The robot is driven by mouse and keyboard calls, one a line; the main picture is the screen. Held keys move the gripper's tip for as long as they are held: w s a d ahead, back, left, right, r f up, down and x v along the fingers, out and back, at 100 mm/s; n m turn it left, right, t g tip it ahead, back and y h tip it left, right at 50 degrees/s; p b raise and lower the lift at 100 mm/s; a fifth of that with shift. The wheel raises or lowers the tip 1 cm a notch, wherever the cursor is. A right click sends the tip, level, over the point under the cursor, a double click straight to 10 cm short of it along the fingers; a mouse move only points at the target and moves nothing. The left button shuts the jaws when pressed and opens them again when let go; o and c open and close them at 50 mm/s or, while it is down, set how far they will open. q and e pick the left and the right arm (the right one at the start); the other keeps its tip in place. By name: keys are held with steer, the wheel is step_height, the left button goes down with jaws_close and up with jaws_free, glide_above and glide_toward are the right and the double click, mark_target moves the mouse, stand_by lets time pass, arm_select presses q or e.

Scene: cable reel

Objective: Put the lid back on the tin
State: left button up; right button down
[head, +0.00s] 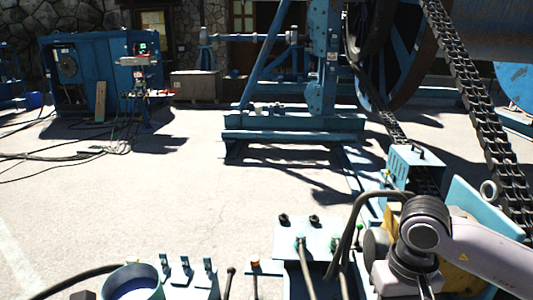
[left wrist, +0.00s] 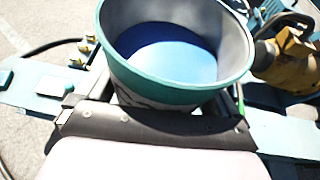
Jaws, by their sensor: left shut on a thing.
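The tin (head: 133,283) is a round teal tub at the bottom left of the head view, with its top open and blue showing inside. In the left wrist view the tin (left wrist: 165,85) fills the upper middle. My left gripper (left wrist: 155,110) is close against its near side and shut on it; the fingertips are mostly hidden. I cannot tell whether the tin rests on the surface below. I cannot make out a separate lid in either view. My right arm comes in from the right in the head view, but its gripper is not in view.
A control panel (head: 305,238) with levers and knobs stands right of the tin. Brass fittings (left wrist: 86,46) are left of the tin in the left wrist view, and yellow-brown machinery (left wrist: 290,62) is at right. A chain (head: 480,110) runs down at right. Open pavement lies beyond.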

arm_select(q)
steer(key=shift+d+r, duration=0.1)
steer(key=shift+r, duration=0.05)
arm_select(e)
steer(key=shift+r, duration=0.1)
stand_by(0.4)
arm_select(q)
steer(key=s+d+m+g+h, duration=0.2)
steer(key=d+m+h, duration=0.6)
steer(key=d, duration=0.7)
steer(key=shift+d+r+g+h, duration=0.35)
steer(key=shift+r+g+h, duration=0.05)
steer(key=shift+r+g, duration=0.1)
steer(key=shift+f, duration=0.1)
arm_select(e)
steer(key=a+r+n, duration=0.1)
steer(key=a+r, duration=0.8)
steer(key=a, duration=0.4)
steer(key=s+a+r+n, duration=0.1)
steer(key=a+r+n, duration=0.1)
steer(key=a+r, duration=0.8)
steer(key=a, duration=0.3)
steer(key=shift+a+r, duration=0.2)
steer(key=shift+a, duration=0.2)
steer(key=shift+s+f, duration=0.1)
steer(key=shift+f, duration=1.95)
